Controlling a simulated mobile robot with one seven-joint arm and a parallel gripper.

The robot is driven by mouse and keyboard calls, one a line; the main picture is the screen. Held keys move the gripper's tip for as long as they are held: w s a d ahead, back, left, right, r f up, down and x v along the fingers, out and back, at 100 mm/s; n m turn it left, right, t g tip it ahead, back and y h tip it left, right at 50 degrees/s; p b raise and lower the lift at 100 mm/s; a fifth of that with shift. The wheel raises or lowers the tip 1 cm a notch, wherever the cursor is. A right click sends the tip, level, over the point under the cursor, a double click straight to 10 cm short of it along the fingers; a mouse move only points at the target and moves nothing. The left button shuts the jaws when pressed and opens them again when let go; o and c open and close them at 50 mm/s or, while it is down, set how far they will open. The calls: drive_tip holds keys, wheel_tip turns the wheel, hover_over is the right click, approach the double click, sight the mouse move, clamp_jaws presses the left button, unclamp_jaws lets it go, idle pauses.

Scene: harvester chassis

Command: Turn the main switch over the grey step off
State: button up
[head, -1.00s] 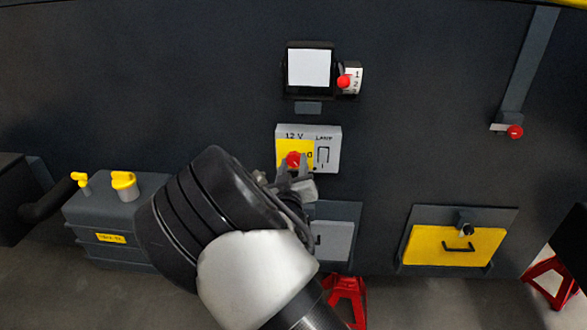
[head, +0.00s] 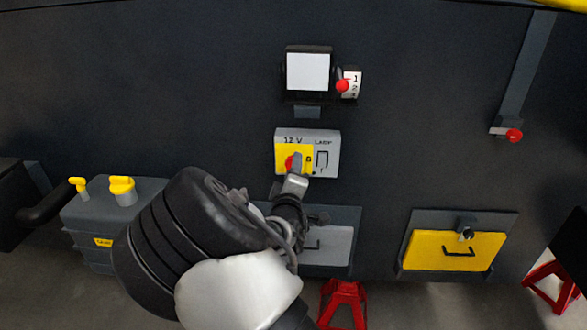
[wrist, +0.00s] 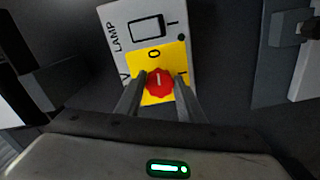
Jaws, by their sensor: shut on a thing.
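The main switch is a red knob (wrist: 159,82) on a yellow plate (wrist: 178,57) of the grey 12 V panel (head: 327,155). The panel is above the grey step (head: 340,245). In the wrist view my gripper (wrist: 160,79) has one finger on each side of the knob and is shut on it. The white mark on the knob points up in that view, roughly at the O; the I is to the right. In the head view my gripper (head: 295,165) covers much of the knob.
A lamp rocker (head: 322,158) sits close beside the knob. A yellow step (head: 455,250) is at the right and a grey tank (head: 105,215) at the left.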

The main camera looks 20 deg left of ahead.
drive_tip(key=shift+f+n, duration=0.1)
drive_tip(key=shift+n, duration=0.6)
drive_tip(key=o, duration=1.1)
drive_tip(key=shift+c, duration=0.2)
drive_tip(key=shift+s, duration=0.15)
drive_tip(key=v, duration=1.7)
